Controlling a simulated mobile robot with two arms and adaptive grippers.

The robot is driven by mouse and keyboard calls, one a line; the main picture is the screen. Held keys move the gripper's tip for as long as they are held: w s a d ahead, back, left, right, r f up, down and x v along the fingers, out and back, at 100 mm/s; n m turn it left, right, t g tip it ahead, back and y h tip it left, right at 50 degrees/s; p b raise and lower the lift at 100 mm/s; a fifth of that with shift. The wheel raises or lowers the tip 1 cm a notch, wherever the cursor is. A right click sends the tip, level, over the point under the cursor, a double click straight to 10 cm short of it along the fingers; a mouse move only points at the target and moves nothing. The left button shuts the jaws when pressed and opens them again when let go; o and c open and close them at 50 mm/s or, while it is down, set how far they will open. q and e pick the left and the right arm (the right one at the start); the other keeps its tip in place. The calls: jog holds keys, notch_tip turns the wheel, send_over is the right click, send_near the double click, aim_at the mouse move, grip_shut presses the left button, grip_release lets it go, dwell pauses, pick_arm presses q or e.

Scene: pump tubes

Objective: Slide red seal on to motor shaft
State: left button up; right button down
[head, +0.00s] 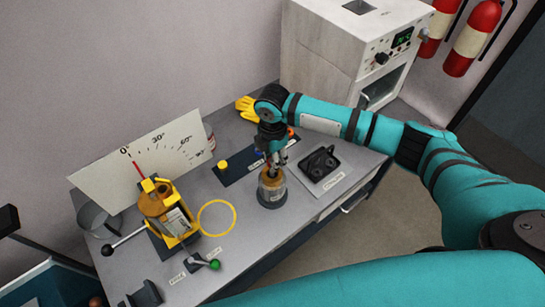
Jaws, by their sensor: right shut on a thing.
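My right gripper (272,165) points down from the teal arm, directly over the motor. It is shut, and a small trace of red shows between its fingers, which fits the red seal; the seal itself is mostly hidden. The motor (271,186) is an upright bronze cylinder on a dark round base, standing on the grey bench. Its shaft is hidden by the gripper, so I cannot tell whether the seal touches it. My left gripper is not in view.
A yellow fixture (166,212) with a bronze body and a handle stands on the left, before a white angle dial (145,165). A yellow ring (217,218) marks free bench. A black tray (320,166) lies right of the motor. A white oven (345,45) stands behind.

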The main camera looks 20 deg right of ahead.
jog(key=shift+f+b, duration=0.6)
jog(key=shift+f, duration=0.8)
jog(key=c, duration=1)
grip_release()
jog(key=shift+o, duration=0.2)
jog(key=shift+r, duration=0.1)
jog(key=shift+r, duration=0.3)
notch_tip(320, 180, up, 11)
jog(key=shift+r, duration=0.15)
